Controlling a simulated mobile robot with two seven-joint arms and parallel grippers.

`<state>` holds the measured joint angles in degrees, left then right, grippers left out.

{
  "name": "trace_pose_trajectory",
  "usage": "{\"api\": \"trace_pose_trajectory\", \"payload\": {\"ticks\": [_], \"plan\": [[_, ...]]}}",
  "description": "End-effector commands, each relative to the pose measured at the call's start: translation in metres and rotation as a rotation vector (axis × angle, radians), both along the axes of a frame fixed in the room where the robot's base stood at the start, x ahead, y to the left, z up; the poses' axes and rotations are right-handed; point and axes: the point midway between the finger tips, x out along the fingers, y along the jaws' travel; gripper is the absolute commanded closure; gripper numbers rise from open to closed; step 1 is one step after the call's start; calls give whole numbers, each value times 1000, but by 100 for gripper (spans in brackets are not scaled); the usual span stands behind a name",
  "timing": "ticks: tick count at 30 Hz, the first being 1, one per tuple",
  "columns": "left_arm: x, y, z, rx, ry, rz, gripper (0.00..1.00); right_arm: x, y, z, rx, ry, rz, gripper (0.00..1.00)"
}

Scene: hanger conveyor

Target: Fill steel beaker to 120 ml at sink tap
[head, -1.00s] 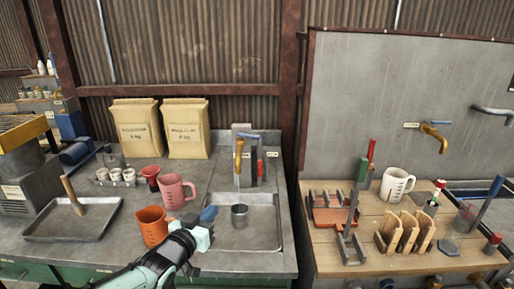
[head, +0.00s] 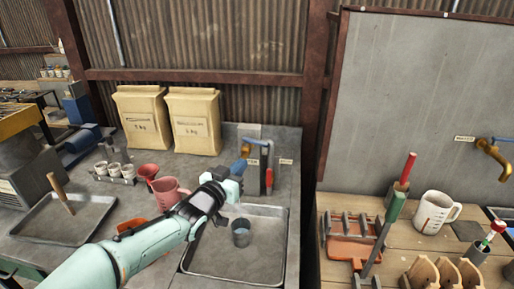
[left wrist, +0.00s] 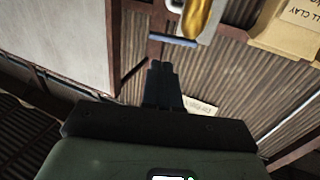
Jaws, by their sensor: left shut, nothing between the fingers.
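The steel beaker (head: 241,236) stands upright in the sink (head: 225,262), below the tap. Its inside and fill level are too small to read. The brass tap (head: 246,150) is mostly hidden behind my left gripper in the head view. The left wrist view shows part of the brass tap (left wrist: 201,14) with a blue bar (left wrist: 174,40) beside it. My left gripper (head: 239,167) is shut and empty, its tips close to the tap; contact is unclear. Its dark fingers (left wrist: 162,72) are together in the wrist view. My right gripper is not in view.
Two paper sacks (head: 193,122) stand at the back. A grey tray (head: 95,222) lies at left. A wooden bench (head: 395,262) with tools is at right.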

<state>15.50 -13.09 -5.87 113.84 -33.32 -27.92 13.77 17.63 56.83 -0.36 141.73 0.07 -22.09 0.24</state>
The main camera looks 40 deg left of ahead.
Motion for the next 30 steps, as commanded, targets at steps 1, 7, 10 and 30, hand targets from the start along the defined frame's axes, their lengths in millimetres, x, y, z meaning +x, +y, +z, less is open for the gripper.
{"api": "trace_pose_trajectory", "payload": {"ticks": [1, 7, 10, 30], "plan": [[13, 2, 0, -1, 2, -2, 100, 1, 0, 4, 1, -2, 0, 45], [55, 9, 1, -1, 1, -1, 100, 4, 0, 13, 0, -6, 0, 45], [71, 12, 1, 0, 0, -1, 100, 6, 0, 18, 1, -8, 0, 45], [97, 16, -1, -1, -1, -1, 100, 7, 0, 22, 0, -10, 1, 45]]}}
